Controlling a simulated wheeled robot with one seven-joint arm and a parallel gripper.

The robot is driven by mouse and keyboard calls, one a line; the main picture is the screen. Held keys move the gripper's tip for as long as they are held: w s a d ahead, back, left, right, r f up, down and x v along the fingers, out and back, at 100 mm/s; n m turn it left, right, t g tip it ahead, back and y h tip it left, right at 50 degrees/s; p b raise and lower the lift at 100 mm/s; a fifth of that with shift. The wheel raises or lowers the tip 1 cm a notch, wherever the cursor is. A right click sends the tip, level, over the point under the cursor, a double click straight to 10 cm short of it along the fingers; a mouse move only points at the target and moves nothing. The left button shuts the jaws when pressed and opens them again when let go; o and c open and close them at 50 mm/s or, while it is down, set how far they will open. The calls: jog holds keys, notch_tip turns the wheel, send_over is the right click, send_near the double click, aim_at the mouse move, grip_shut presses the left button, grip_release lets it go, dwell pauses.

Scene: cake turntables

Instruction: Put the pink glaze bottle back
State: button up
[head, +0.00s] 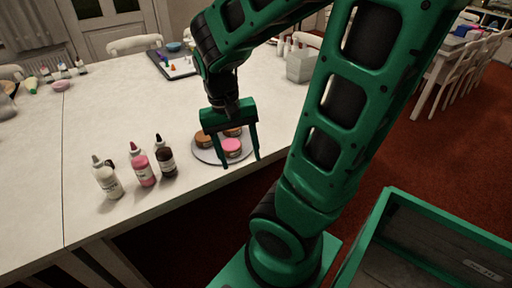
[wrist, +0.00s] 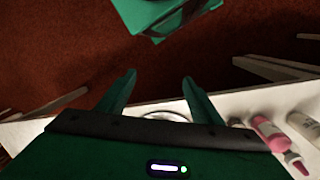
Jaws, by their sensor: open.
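The pink glaze bottle (head: 143,167) stands upright on the white table, in a row between a white bottle (head: 107,178) and a dark brown bottle (head: 165,157). It also shows at the lower right of the wrist view (wrist: 268,132). My gripper (head: 241,163) is open, to the right of the bottles, with its fingers pointing down over the round turntable (head: 206,157). A pink-topped cake (head: 232,146) and brown cakes (head: 204,139) sit on it. In the wrist view nothing is between the fingers of my gripper (wrist: 158,78). Whether the fingers touch a cake cannot be told.
A dark tray (head: 181,68) with small coloured items lies at the back of the table, and a pale box (head: 300,66) stands at the back right. More bottles (head: 62,70) are at the far left. The table (head: 120,105) is clear behind the bottles.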

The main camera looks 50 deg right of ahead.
jog(key=s+d+r+n+t+y, duration=0.1)
jog(key=s+r+t, duration=0.1)
jog(key=s, duration=0.3)
jog(key=shift+d+r+n, duration=0.3)
jog(key=shift+d+r, duration=0.05)
jog(key=shift+r, duration=0.55)
jog(key=shift+s, duration=0.1)
jog(key=shift+w+f, duration=0.25)
jog(key=shift+w, duration=0.5)
